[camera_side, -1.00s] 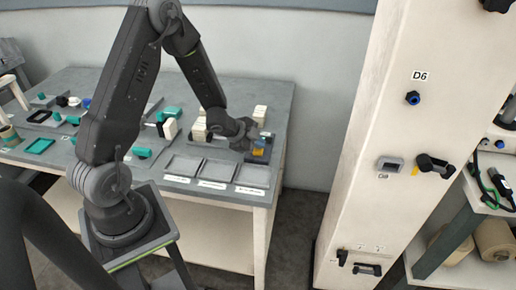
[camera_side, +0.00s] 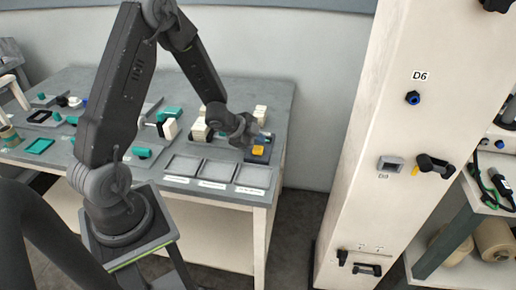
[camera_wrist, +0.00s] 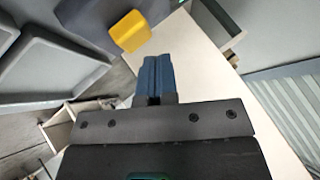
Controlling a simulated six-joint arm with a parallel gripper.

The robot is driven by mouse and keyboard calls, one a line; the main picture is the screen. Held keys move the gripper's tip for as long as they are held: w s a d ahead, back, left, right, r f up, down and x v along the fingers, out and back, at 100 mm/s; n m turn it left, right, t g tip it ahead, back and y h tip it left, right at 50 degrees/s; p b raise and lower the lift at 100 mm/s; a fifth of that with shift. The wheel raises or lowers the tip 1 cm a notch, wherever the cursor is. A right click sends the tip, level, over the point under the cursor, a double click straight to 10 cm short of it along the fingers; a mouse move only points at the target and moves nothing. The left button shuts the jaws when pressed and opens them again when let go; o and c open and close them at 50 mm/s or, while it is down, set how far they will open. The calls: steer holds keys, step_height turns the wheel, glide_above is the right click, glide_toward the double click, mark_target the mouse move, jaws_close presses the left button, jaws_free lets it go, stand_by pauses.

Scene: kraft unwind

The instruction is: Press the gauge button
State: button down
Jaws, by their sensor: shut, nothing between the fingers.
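The gauge is a small dark block (camera_side: 257,157) near the right end of the workbench, with a yellow button (camera_side: 259,150) on it. In the wrist view the yellow button (camera_wrist: 130,31) is at the top, left of my fingertips, with the dark block (camera_wrist: 84,16) beside it. My gripper (camera_side: 264,136) is just above and behind the button in the side view. In the wrist view its blue fingers (camera_wrist: 155,62) are together and empty, with a visible gap in the picture between them and the button.
Empty grey trays (camera_side: 216,170) lie left of the gauge along the bench's front edge. A tall cream cabinet (camera_side: 370,200) labelled D6 stands to the right, across a gap of floor.

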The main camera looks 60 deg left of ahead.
mark_target(258, 149)
steer(key=shift+r, duration=0.15)
steer(key=shift+r, duration=2.4)
steer(key=shift+r, duration=0.1)
steer(key=s+d+r+n+y, duration=0.2)
steer(key=s+r+n+y, duration=0.15)
steer(key=r, duration=0.35)
steer(key=s+d+r+n+y, duration=0.2)
steer(key=s+r+n, duration=0.15)
steer(key=r, duration=0.45)
steer(key=s+d+r+n+g+h, duration=0.3)
steer(key=s+d, duration=0.8)
steer(key=s, duration=0.4)
steer(key=shift+d+r+n+h, duration=0.2)
steer(key=shift+r+n+h, duration=0.2)
steer(key=shift+h, duration=0.15)
